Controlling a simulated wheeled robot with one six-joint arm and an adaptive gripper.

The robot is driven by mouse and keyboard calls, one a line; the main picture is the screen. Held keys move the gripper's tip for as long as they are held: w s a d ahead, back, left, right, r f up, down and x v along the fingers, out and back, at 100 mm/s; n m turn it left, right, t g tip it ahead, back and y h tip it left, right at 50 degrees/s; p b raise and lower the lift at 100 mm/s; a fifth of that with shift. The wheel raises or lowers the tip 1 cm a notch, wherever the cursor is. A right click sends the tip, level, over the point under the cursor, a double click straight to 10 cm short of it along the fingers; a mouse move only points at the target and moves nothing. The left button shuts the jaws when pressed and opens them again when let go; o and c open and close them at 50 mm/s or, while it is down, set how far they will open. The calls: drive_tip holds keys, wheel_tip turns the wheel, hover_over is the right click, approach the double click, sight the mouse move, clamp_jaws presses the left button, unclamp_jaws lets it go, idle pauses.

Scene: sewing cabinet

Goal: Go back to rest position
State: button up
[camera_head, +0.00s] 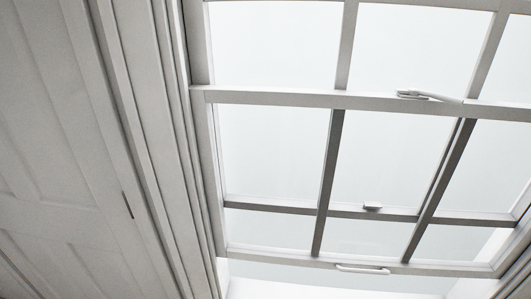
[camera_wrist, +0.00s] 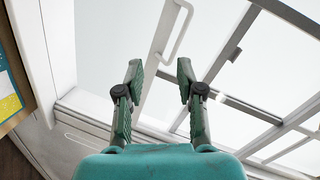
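My gripper (camera_wrist: 159,72) shows in the wrist view, with two dark green fingers on a teal body. The fingers stand apart with nothing between them, so it is open and empty. Behind it is the window (camera_wrist: 215,50), with a white handle (camera_wrist: 180,30) on its frame just above the fingertips in the picture. No contact between fingers and handle is visible. The window (camera_head: 270,150) fills much of the head view, with a handle (camera_head: 362,269) on its bottom rail. No sewing cabinet is visible, and my arm is not seen in the head view.
A white panelled surface (camera_head: 60,140) fills the left of the head view. A window latch (camera_head: 420,96) sits on the middle rail. In the wrist view, a framed picture (camera_wrist: 14,75) hangs at the left edge and a pale sill (camera_wrist: 90,105) runs behind the gripper.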

drive_tip(key=s+a+n+y, duration=0.1)
drive_tip(key=s+a+n, duration=0.2)
drive_tip(key=s+n, duration=0.5)
drive_tip(key=s+a+n+y, duration=0.1)
drive_tip(key=s+a+n, duration=0.2)
drive_tip(key=s+n, duration=0.4)
drive_tip(key=s, duration=0.7)
drive_tip(key=shift+s+n+g, duration=0.2)
drive_tip(key=shift+n+g, duration=0.1)
drive_tip(key=shift+n, duration=0.1)
